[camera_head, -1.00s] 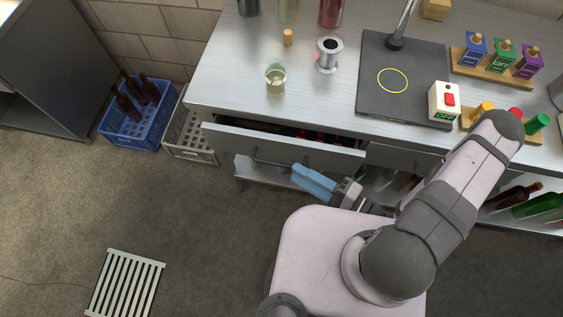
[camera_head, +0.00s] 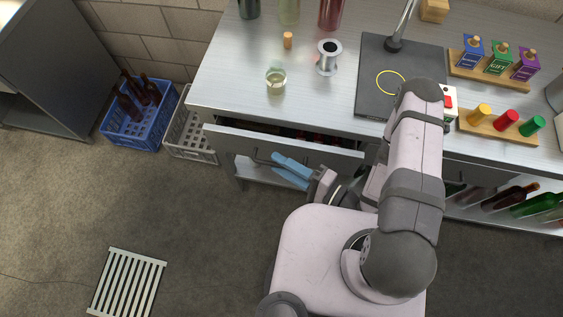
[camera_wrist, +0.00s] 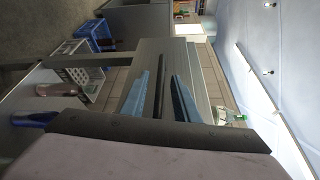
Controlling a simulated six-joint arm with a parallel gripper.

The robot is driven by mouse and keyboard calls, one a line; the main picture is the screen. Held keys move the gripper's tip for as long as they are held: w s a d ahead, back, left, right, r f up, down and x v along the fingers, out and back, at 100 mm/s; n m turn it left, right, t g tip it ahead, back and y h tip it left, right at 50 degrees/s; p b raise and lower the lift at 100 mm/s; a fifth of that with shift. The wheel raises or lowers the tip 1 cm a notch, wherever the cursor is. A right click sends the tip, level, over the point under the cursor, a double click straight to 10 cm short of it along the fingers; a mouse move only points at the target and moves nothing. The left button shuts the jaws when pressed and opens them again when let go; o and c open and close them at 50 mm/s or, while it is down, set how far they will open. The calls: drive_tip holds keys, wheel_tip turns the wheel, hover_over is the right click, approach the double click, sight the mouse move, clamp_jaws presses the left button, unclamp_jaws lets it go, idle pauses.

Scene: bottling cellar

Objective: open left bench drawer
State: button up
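The left bench drawer (camera_head: 320,155) is part-way out; a dark gap shows behind its grey front, with dark and reddish things inside that are hard to make out. Its bar handle (camera_head: 262,161) is on the front face. My gripper (camera_head: 285,168) has blue fingers and is in front of the drawer front, close to the handle's right part. In the wrist view my gripper (camera_wrist: 161,74) also shows two separate fingers. I cannot tell whether a finger touches the handle or drawer front.
The bench top (camera_head: 225,80) holds a small glass (camera_head: 276,78), a metal spool (camera_head: 328,58) and a cork (camera_head: 288,40). A blue crate (camera_head: 135,128) with bottles and a grey crate (camera_head: 190,135) stand left of the bench. The floor before the drawer is free at left.

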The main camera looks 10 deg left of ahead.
drive_tip(key=shift+a, duration=0.1)
idle(0.3)
clamp_jaws()
drive_tip(key=s, duration=0.4)
drive_tip(key=shift+s, duration=0.2)
unclamp_jaws()
